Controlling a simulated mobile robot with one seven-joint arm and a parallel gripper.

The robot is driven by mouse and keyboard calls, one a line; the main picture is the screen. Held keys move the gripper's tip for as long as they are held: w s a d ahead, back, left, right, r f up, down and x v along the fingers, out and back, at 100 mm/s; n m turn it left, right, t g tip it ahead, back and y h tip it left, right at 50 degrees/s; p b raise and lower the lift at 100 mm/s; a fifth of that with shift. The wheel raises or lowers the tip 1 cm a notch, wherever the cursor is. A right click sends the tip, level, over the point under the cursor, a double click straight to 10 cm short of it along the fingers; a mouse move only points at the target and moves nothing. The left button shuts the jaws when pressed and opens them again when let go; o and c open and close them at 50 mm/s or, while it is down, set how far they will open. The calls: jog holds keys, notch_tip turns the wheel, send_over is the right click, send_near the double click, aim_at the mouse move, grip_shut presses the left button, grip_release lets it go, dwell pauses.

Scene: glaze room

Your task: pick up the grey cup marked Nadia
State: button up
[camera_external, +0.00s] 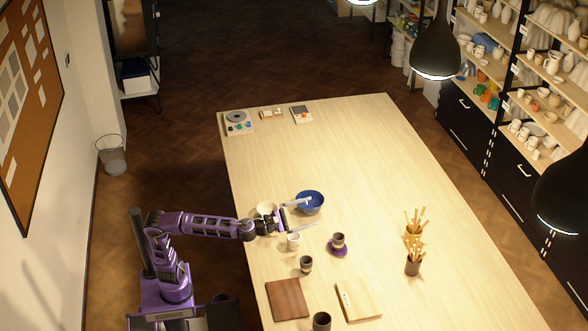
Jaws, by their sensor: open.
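No name marking is legible on any cup, so I cannot tell which one is marked Nadia. A small greyish cup with a dark band (306,264) stands on the table, below my gripper in the picture. A dark cup (321,321) stands at the bottom edge, partly cut off. A whitish cup (293,242) stands just below my gripper in the picture. My gripper (311,213) is open and seems empty, its fingers pointing right beside the blue bowl; its height is unclear.
A blue bowl (310,203) and a cream bowl (266,209) are close to my gripper. Two pots of wooden tools (413,268) stand to the right. A brown board (287,299) and a pale board (358,300) lie nearer. The table's (320,150) middle is clear.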

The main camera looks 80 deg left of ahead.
jog(key=a+r+n+g+y, duration=0.1)
jog(key=a+n+g+y, duration=0.2)
jog(key=n, duration=0.4)
jog(key=m+g+y+b, duration=0.1)
jog(key=m+y+b, duration=0.1)
jog(key=m, duration=1.1)
send_over(306, 263)
jog(key=a, duration=0.1)
notch_tip(306, 263, down, 21)
jog(key=s+f+m+h, duration=0.1)
jog(key=s+f+m, duration=0.1)
jog(key=f+m, duration=0.4)
jog(key=s+f+m+h, duration=0.1)
jog(key=s+f+m, duration=0.1)
jog(key=f+m, duration=0.5)
jog(key=s+f+m+g+h, duration=0.1)
jog(key=f+m, duration=0.5)
jog(key=f, duration=0.6)
jog(key=shift+s+d+m+h+b, duration=0.3)
jog(key=shift+s+h+b, duration=0.05)
jog(key=shift+s+h, duration=0.2)
jog(key=shift+w+a+f, duration=0.1)
jog(key=shift+w+f, duration=0.1)
jog(key=shift+w, duration=0.1)
jog(key=x, duration=0.6)
jog(key=shift+w+a+f+b, duration=0.1)
jog(key=shift+w+a+b, duration=0.05)
jog(key=shift+w+b, duration=0.15)
